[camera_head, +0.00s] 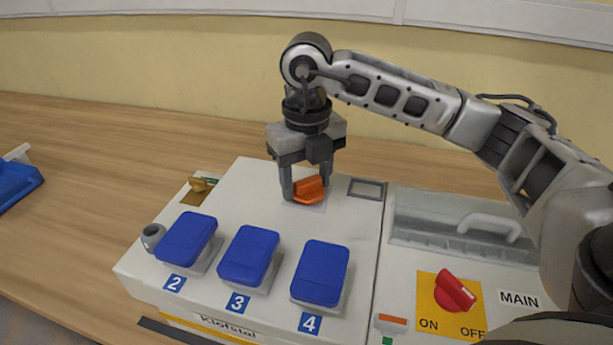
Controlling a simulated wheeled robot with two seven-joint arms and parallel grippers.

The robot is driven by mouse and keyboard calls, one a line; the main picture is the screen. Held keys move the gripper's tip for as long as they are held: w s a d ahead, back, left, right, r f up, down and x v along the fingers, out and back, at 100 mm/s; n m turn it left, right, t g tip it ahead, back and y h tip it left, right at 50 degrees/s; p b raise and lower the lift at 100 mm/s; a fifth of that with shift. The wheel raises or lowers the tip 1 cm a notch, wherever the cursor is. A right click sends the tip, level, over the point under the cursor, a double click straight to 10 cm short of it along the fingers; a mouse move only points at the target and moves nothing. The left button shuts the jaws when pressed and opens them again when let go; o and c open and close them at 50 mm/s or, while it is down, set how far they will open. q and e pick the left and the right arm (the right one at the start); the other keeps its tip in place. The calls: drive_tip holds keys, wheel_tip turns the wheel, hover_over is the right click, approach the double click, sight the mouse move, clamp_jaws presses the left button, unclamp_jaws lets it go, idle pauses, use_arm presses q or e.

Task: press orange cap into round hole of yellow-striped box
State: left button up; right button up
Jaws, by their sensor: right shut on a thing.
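The orange cap (309,189) is between the fingers of my right gripper (306,188), which is shut on it. The gripper points down over the back part of the white box (250,200) with the yellow stripe (215,328) along its lower front edge. The cap is at or just above the box top, on a pale square patch; I cannot tell whether it touches. The round hole is not visible; the cap and fingers may hide it. My left gripper is not in view.
Three blue covers, numbered 2 (187,238), 3 (248,255) and 4 (320,272), stand on the box front. A red switch (455,291) and a grey handle (489,225) are on the right panel. A blue object (14,182) lies far left. The table (90,180) is clear between.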

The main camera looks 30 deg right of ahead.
drive_tip(key=o, duration=1.1)
drive_tip(key=shift+f, duration=0.2)
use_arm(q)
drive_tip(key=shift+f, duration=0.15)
use_arm(e)
drive_tip(key=shift+f, duration=0.1)
use_arm(q)
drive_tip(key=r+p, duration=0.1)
drive_tip(key=p, duration=0.2)
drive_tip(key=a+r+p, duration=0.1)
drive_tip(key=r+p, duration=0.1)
drive_tip(key=p, duration=0.1)
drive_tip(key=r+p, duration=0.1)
drive_tip(key=p, duration=0.2)
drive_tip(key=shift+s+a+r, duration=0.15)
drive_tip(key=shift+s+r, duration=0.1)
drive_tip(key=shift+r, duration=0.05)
use_arm(e)
wheel_tip(320, 180, up, 23)
drive_tip(key=shift+a+r, duration=0.1)
drive_tip(key=shift+r, duration=0.05)
